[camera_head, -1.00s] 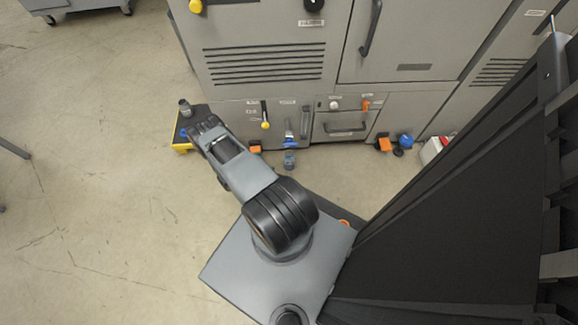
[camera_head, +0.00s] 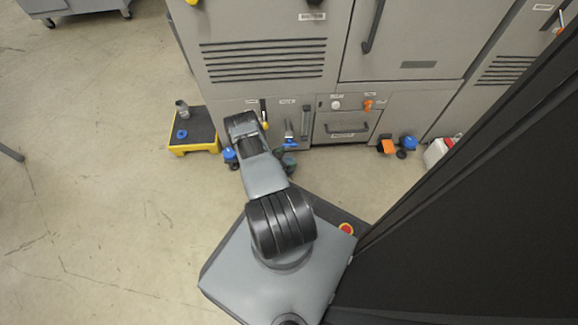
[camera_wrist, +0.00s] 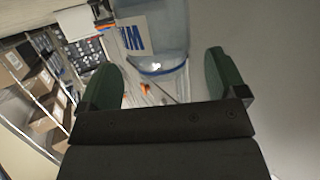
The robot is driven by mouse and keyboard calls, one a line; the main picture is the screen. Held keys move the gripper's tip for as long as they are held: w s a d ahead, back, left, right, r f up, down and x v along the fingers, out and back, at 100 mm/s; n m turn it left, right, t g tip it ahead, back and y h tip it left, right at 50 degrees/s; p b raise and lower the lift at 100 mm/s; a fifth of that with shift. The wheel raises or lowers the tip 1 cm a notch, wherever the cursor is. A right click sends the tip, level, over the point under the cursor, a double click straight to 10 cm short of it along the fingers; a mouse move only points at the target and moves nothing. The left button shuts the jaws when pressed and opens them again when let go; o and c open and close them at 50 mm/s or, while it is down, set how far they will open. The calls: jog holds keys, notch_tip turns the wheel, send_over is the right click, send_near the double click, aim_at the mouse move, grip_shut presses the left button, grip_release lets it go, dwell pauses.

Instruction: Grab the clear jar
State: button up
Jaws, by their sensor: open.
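In the wrist view, a clear, bluish jar (camera_wrist: 172,22) with a white label and blue lettering shows at the top, with a blue rim at its lower end. It lies between and just beyond the two green fingers of my gripper (camera_wrist: 162,62). The fingers are open, with a gap on both sides of the jar, and I see no contact. In the head view, my arm reaches toward the foot of the grey cabinet and hides much of that spot. I cannot make out the jar clearly there.
A yellow step with a dark top (camera_head: 203,139) stands left of my arm, bearing a grey cup-like container (camera_head: 182,109) and a blue ring (camera_head: 182,134). The grey cabinet (camera_head: 265,60) blocks the far side. Orange and blue items (camera_head: 386,146) sit right.

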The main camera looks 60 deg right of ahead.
jog(key=shift+x, duration=1)
jog(key=shift+c, duration=0.4)
jog(key=c, duration=1.3)
jog(key=shift+r, duration=0.1)
